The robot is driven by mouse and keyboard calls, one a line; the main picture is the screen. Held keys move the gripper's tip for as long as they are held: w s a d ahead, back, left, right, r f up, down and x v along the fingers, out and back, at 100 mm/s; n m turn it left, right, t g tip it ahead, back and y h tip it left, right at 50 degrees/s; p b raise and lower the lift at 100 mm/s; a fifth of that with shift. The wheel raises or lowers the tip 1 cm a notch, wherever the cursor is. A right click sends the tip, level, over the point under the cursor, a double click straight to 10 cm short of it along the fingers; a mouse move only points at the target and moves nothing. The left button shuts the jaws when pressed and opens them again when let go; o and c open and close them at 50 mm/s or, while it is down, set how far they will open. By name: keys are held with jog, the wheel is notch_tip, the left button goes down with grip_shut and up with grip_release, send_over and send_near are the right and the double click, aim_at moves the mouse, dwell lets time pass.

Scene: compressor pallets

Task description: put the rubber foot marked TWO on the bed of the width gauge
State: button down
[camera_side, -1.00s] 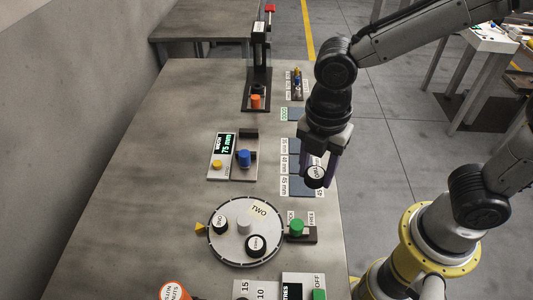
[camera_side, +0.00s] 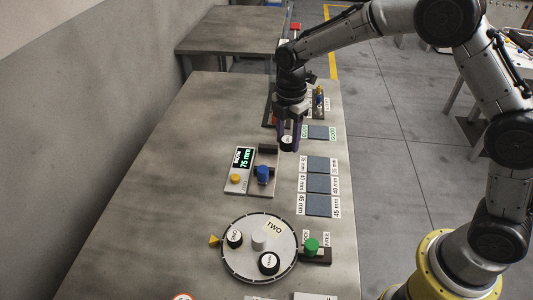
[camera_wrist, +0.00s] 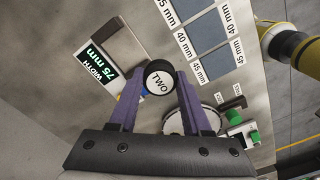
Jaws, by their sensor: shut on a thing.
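My gripper (camera_side: 287,132) is shut on a black round rubber foot (camera_side: 287,144). The white top of the foot reads TWO in the wrist view (camera_wrist: 159,78), between the two purple fingers. The width gauge (camera_side: 243,157) has a lit display reading 75 mm, a yellow button and a blue knob (camera_side: 262,174). Its grey bed (camera_side: 268,188) shows beside the display. In the side view the held foot appears beyond and right of the bed, and seems to be above the table. In the wrist view the gauge (camera_wrist: 105,68) lies left of the foot.
A round turntable (camera_side: 242,262) carries two black feet (camera_side: 235,239) (camera_side: 269,263) and a TWO label. Blue-grey pads marked 35, 40 and 45 mm (camera_side: 319,184) lie right of the gauge. A green button (camera_side: 311,245) is nearby. The table's left side is clear.

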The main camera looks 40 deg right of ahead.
send_over(267, 161)
jog(key=f, duration=0.6)
jog(key=shift+s+f, duration=0.1)
jog(key=shift+s, duration=0.2)
jog(key=shift+w+a+f, duration=0.1)
jog(key=shift+w+f, duration=0.15)
jog(key=shift+f, duration=1.65)
jog(key=shift+f, duration=0.1)
jog(key=shift+c, duration=1.8)
grip_release()
notch_tip(267, 161, up, 12)
jog(key=shift+r, duration=0.2)
